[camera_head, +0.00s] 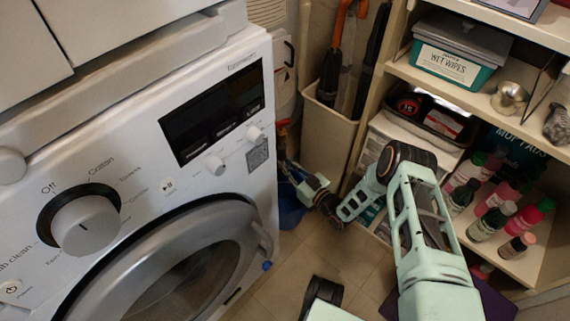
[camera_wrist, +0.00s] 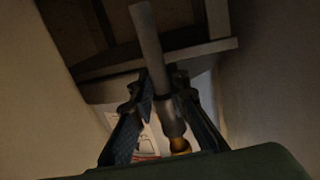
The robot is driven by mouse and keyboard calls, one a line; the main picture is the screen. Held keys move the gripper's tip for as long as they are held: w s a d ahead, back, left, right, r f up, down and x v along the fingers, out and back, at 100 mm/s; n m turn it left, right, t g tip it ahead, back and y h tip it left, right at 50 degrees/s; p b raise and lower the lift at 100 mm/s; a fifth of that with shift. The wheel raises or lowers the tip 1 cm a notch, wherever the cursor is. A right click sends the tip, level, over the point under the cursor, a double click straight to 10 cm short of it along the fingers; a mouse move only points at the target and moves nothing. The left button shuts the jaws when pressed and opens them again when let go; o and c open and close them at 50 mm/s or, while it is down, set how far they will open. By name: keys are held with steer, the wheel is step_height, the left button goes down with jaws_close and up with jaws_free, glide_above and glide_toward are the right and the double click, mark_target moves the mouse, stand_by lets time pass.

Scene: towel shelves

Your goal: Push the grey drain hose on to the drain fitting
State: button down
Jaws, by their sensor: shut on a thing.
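My gripper (camera_wrist: 163,88) is shut on a grey drain hose (camera_wrist: 150,38) in the wrist view. The hose runs between the fingers, with its narrow part rising up and slightly left and a thicker grey part below. A small brass-coloured piece (camera_wrist: 180,146) shows at the lower end of the thicker part. I cannot tell whether it is the drain fitting or how it meets the hose. In the head view my gripper (camera_head: 291,172) reaches into the gap just right of the washing machine (camera_head: 150,130). Hose and fitting are not clear there.
A blue bucket (camera_head: 291,212) stands on the floor below my gripper. A beige bin (camera_head: 323,135) with long-handled tools stands behind it. Shelves (camera_head: 513,113) with wipes, bottles and boxes stand at the right, close to my arm. Some tiled floor (camera_head: 345,258) is clear.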

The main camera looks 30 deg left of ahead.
steer(key=shift+r+p, duration=0.45)
steer(key=shift+r, duration=0.4)
steer(key=c, duration=1.8)
jaws_free()
steer(key=shift+f, duration=0.1)
steer(key=v, duration=1.2)
steer(key=shift+w, duration=0.1)
